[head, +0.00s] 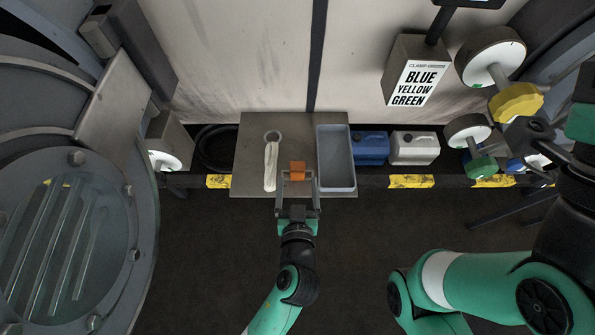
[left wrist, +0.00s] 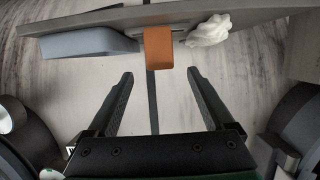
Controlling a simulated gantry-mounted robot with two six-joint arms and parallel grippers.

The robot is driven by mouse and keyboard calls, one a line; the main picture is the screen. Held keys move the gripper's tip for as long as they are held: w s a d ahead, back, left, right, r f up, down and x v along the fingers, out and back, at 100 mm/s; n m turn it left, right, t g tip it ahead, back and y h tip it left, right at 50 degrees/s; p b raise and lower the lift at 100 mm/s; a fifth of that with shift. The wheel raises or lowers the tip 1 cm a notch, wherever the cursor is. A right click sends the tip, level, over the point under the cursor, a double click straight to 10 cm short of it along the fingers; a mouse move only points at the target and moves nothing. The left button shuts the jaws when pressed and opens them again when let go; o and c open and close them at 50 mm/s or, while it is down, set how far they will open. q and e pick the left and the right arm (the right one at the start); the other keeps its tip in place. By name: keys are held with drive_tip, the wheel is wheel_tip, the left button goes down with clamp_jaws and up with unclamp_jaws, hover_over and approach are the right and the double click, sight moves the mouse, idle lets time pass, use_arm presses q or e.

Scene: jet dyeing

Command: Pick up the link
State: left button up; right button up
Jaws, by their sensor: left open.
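A small orange block-like piece (head: 297,168) stands at the front of a grey metal table (head: 247,155); it is the likeliest link, but I cannot be sure. My left gripper (head: 297,180) is open, with one finger to each side of the orange piece in the head view. In the left wrist view the orange piece (left wrist: 158,48) lies just beyond the open fingertips (left wrist: 160,73), centred between them, with no contact visible.
A grey-blue open tray (head: 335,185) stands close right of the orange piece. Blue (head: 370,148) and white (head: 414,148) canisters stand further right. A sign (head: 415,80) and valve knobs (head: 515,102) are at the upper right. A large round machine door (head: 70,240) fills the left.

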sight(297, 173)
use_arm(q)
drive_tip(key=shift+x, duration=0.9)
drive_tip(key=shift+w+f+b, duration=0.25)
drive_tip(key=shift+f+b, duration=0.1)
drive_tip(key=shift+b, duration=0.05)
drive_tip(key=b+x, duration=0.2)
drive_tip(key=x, duration=0.2)
drive_tip(key=shift+f, duration=0.2)
drive_tip(key=shift+w, duration=0.25)
drive_tip(key=shift+r, duration=0.1)
clamp_jaws()
